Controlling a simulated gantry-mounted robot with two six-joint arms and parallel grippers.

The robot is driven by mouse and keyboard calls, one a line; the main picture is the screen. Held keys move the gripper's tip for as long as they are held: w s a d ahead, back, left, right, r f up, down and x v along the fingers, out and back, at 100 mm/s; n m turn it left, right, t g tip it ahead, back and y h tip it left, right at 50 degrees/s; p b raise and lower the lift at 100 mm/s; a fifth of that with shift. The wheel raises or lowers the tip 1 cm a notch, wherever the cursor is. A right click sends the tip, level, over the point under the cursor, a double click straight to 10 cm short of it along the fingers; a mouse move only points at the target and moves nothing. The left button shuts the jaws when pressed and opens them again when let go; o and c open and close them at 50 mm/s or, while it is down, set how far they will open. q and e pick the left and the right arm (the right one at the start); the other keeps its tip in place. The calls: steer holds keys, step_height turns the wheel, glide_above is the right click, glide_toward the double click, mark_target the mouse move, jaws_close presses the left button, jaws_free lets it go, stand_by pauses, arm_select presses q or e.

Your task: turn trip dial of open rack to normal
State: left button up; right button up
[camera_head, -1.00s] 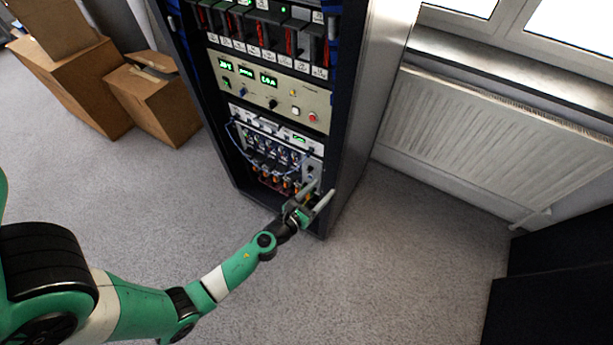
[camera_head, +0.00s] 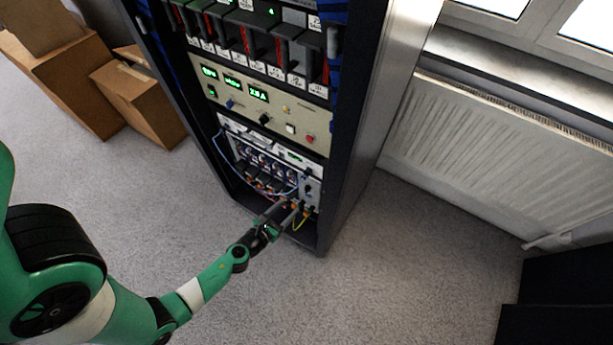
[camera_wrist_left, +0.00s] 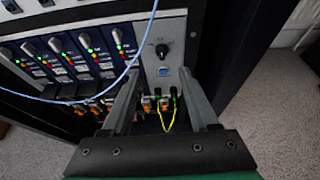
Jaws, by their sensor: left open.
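The open rack (camera_head: 340,150) stands upright in the middle of the head view. In its lowest unit, a grey panel at the right end carries a small black dial (camera_wrist_left: 162,50), which I take to be the trip dial, with a blue round button (camera_wrist_left: 163,71) below it. The dial is tiny in the head view. My left gripper (camera_head: 290,208) is open and empty in front of this panel. In the left wrist view its two fingers (camera_wrist_left: 159,80) point toward the panel, one on each side below the dial, apart from it. My right gripper is not in view.
A row of blue modules (camera_wrist_left: 75,60) with lit LEDs sits left of the panel. A light-blue cable (camera_wrist_left: 110,85) loops across them, and a yellow cable (camera_wrist_left: 168,125) hangs below the button. Cardboard boxes (camera_head: 145,100) stand left; a radiator (camera_head: 490,150) is at right. Floor in front is clear.

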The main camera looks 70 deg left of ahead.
mark_target(305, 191)
arm_select(q)
steer(key=b+x, duration=0.1)
steer(key=x, duration=0.2)
steer(key=b+x, duration=0.1)
steer(key=x, duration=0.3)
steer(key=b+x, duration=0.2)
steer(key=x, duration=0.1)
steer(key=shift+w+f, duration=0.1)
steer(key=shift+f, duration=0.25)
steer(key=shift+w+a, duration=0.2)
steer(key=shift+w, duration=0.15)
jaws_close()
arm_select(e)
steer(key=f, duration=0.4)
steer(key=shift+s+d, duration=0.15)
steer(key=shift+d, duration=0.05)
